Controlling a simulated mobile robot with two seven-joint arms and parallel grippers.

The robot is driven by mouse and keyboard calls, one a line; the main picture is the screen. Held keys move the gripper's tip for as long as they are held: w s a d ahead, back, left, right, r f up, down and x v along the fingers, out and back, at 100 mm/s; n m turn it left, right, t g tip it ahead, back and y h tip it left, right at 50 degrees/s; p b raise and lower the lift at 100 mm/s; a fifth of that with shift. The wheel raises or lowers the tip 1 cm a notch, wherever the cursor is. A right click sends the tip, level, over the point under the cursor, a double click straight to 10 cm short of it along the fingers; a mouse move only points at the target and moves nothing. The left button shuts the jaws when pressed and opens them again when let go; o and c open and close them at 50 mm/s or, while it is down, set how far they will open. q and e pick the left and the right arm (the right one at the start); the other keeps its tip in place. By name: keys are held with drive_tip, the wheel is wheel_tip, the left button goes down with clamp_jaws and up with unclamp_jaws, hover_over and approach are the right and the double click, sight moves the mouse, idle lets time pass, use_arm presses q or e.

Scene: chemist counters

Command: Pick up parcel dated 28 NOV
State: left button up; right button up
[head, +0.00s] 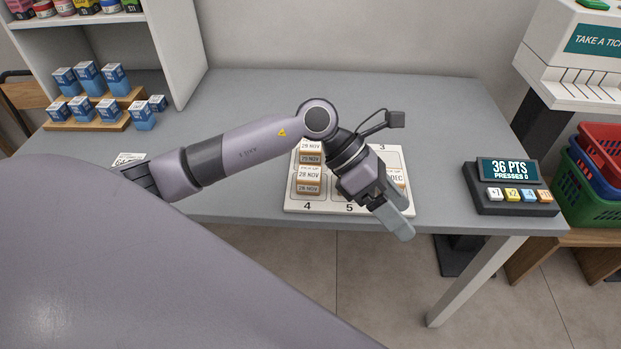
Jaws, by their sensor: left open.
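Small tan and white parcels stand on a white numbered board (333,207) near the counter's front edge. On the left of the board, one parcel (308,176) has a label that seems to read 28 NOV. Behind it, another parcel (311,147) carries a similar small label that also looks like 28 NOV; the lower print is hard to read. A parcel marked DEC (396,178) is partly hidden behind my left gripper (402,217). That gripper is open and empty, above the board's right part, right of the NOV parcels. My right gripper is out of view.
A points display with buttons (510,187) sits on the counter (440,120) at right. Blue boxes on wooden steps (100,120) stand at the left back. A ticket machine (580,60) and coloured baskets (590,190) are at far right. The counter behind the board is clear.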

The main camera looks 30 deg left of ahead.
use_arm(q)
drive_tip(key=w+a+f+m+y, duration=0.1)
drive_tip(key=w+a+f+y, duration=0.1)
drive_tip(key=a+y, duration=0.5)
drive_tip(key=r+y, duration=0.2)
drive_tip(key=y, duration=0.1)
hover_over(309, 173)
drive_tip(key=shift+s+d+f+g, duration=0.2)
drive_tip(key=shift+s+d+g, duration=0.1)
drive_tip(key=shift+a+f, duration=0.2)
drive_tip(key=f, duration=0.2)
drive_tip(key=f+p, duration=0.1)
drive_tip(key=f, duration=0.3)
drive_tip(key=shift+w+a+f, duration=0.1)
drive_tip(key=shift+w+f, duration=0.2)
drive_tip(key=shift+w, duration=0.05)
drive_tip(key=c, duration=1.1)
